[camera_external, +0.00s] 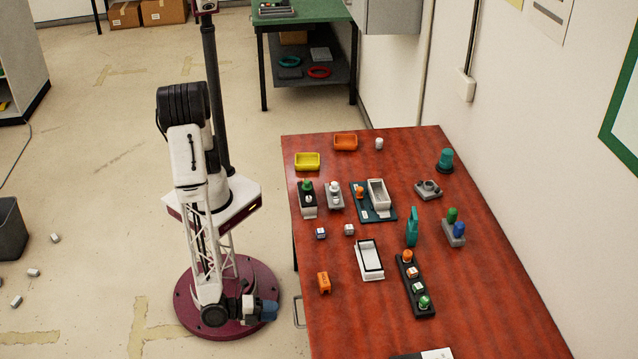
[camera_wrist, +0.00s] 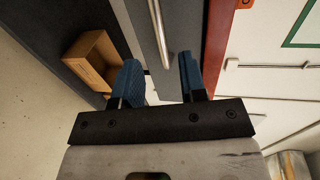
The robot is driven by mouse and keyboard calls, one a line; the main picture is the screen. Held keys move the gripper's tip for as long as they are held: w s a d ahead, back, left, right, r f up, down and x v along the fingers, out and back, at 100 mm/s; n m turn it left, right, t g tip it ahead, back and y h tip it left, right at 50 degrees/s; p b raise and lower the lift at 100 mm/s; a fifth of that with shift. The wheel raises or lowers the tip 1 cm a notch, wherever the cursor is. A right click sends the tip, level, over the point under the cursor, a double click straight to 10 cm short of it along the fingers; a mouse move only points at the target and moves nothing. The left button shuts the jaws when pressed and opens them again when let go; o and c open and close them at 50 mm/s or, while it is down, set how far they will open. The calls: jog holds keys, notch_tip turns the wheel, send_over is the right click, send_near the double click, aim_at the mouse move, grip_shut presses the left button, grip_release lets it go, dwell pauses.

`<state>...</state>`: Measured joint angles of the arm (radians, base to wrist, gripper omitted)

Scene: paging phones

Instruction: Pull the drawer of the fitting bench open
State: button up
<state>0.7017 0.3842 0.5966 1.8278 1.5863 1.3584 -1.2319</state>
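The fitting bench (camera_external: 455,290) has a red-brown top and fills the right of the external view. A metal bar handle (camera_external: 299,312) shows at its left side, low in the picture. In the wrist view, the handle (camera_wrist: 158,32) runs along a dark grey front (camera_wrist: 185,20), which looks like the drawer front, beside the red-brown bench edge (camera_wrist: 216,45). My gripper (camera_external: 268,308) is low, left of the handle. In the wrist view, my gripper (camera_wrist: 160,75) has its blue fingers apart, with the handle's near end between them in the picture. I cannot tell whether they touch it.
A wooden box (camera_wrist: 93,62) shows at left in the wrist view. Floor left of my base is mostly clear.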

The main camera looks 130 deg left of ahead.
aim_at(295, 310)
jog(key=shift+a, duration=0.1)
jog(key=shift+x, duration=3.85)
jog(key=shift+c, duration=0.5)
grip_shut()
